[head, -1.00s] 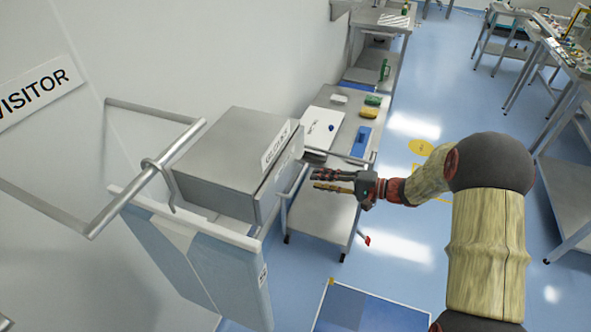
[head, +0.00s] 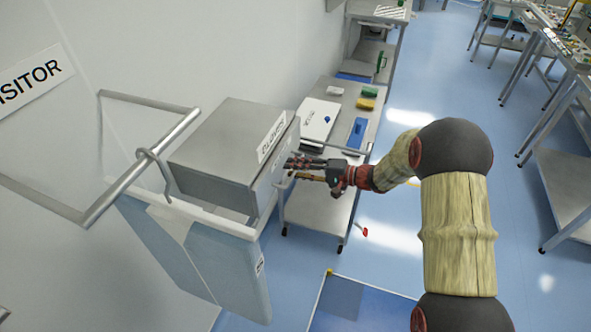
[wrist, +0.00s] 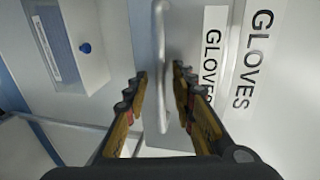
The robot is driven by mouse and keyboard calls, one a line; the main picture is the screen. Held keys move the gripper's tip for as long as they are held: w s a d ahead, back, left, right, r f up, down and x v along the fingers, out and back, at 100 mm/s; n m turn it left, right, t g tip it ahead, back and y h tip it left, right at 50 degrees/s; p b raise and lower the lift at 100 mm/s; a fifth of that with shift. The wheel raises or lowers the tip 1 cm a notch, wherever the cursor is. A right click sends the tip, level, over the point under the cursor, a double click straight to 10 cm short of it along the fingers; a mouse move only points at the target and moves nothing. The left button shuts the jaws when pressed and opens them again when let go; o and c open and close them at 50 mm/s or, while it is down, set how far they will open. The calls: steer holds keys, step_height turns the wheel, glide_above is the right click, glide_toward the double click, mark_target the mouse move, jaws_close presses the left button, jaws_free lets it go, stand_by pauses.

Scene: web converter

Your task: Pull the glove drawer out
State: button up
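The glove drawer is in the grey metal box (head: 215,150) on the wall at centre left in the head view. A GLOVES label (head: 271,138) stands at its front top edge. In the wrist view, a pale bar handle (wrist: 162,75) runs along the drawer front, beside a GLOVES label (wrist: 212,55). A second GLOVES label (wrist: 253,60) is farther right. My gripper (head: 291,169) is at the drawer front. In the wrist view, its fingers (wrist: 160,78) are apart, one on each side of the handle, with gaps visible. In the head view, my fingers partly hide the handle.
A steel cart (head: 325,205) with a white box and blue items stands just behind my gripper. Open blue floor lies to the right.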

steer(key=shift+c, duration=0.9)
steer(key=c, duration=0.4)
jaws_close()
